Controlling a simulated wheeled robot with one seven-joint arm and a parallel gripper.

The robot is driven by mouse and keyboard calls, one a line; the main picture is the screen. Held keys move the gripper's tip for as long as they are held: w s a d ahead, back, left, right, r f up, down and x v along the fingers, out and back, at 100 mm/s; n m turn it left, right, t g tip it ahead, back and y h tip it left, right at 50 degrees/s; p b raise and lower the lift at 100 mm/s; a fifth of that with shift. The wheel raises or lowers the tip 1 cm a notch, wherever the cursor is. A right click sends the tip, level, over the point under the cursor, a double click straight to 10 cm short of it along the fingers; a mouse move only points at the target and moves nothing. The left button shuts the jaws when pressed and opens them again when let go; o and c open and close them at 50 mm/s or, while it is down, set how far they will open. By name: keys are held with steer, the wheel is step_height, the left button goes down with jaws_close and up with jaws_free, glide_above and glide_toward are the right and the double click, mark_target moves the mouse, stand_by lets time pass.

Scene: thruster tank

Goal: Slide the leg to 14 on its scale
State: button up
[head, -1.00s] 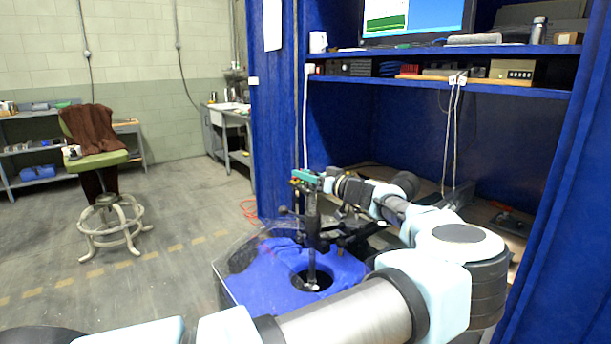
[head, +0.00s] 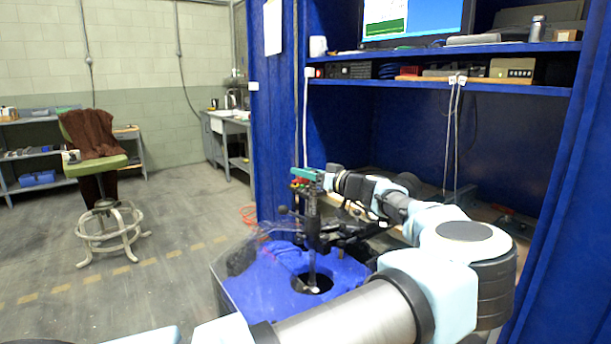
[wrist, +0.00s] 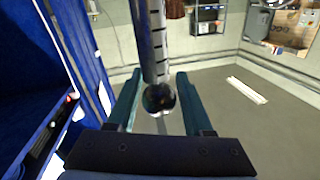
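The leg (head: 313,222) is a dark upright column on the stand, with its lower end at the round hole of the blue-covered tank (head: 262,290). In the wrist view, a vertical rod with dark scale marks (wrist: 158,30) comes down between my fingers, with a dark shiny ball knob (wrist: 159,98) in front of its lower part. My gripper (wrist: 160,98) has its teal fingers apart on both sides of the knob, with visible gaps. In the head view, my gripper (head: 307,178) is at the column's top. The scale numbers are too small to read.
A blue cabinet (head: 278,120) with shelves and a monitor (head: 413,18) stands behind and right of the tank. A dark side arm (head: 350,236) sticks out from the stand. A green stool (head: 98,165) stands at the left. The floor between is clear.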

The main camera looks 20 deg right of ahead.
steer(key=shift+o, duration=1)
steer(key=shift+f, duration=0.15)
steer(key=b+v, duration=0.3)
steer(key=v, duration=0.7)
steer(key=shift+s+d+b, duration=0.15)
steer(key=shift+s+b, duration=0.2)
